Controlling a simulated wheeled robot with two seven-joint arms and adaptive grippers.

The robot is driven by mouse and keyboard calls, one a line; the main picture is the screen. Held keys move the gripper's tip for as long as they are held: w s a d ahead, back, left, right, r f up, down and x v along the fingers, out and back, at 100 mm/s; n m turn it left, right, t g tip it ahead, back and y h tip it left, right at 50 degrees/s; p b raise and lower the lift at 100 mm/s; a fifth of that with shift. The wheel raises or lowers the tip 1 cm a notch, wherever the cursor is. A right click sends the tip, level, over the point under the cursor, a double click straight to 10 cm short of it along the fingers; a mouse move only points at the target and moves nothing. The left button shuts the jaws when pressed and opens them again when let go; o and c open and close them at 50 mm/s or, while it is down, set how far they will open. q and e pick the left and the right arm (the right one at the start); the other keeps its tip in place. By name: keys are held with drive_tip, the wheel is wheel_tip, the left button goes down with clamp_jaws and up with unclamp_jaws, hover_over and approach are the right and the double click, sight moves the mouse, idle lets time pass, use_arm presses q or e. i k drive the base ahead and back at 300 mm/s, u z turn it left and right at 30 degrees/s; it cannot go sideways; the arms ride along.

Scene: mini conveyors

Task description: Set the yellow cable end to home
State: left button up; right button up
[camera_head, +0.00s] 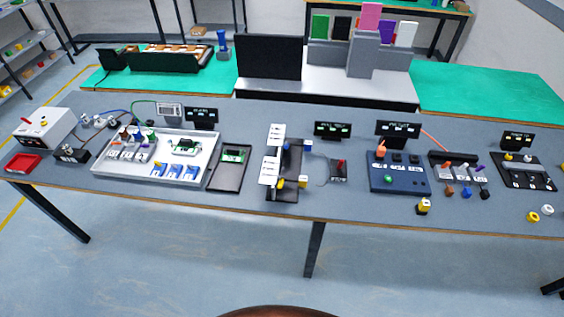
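A small yellow-and-black piece (424,206) lies near the front edge of the table, right of the middle, in front of the blue panel. It may be the yellow cable end, but it is too small to be sure. Beside the blue panel, a dark cable holder (453,158) has orange, blue and black ends (466,193) lying in front of it. I cannot make out which spot is home. Neither of my grippers is in view.
The blue panel (400,186) has an orange plug, a green button and a small display behind it. A yellow ring (532,216) and a white ring (547,210) lie at the front right. A white tray (100,167) stands left. The front table strip is mostly clear.

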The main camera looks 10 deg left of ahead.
sight(302, 181)
drive_tip(key=u, duration=0.1)
drive_tip(key=i, duration=0.45)
drive_tip(key=z, duration=1.15)
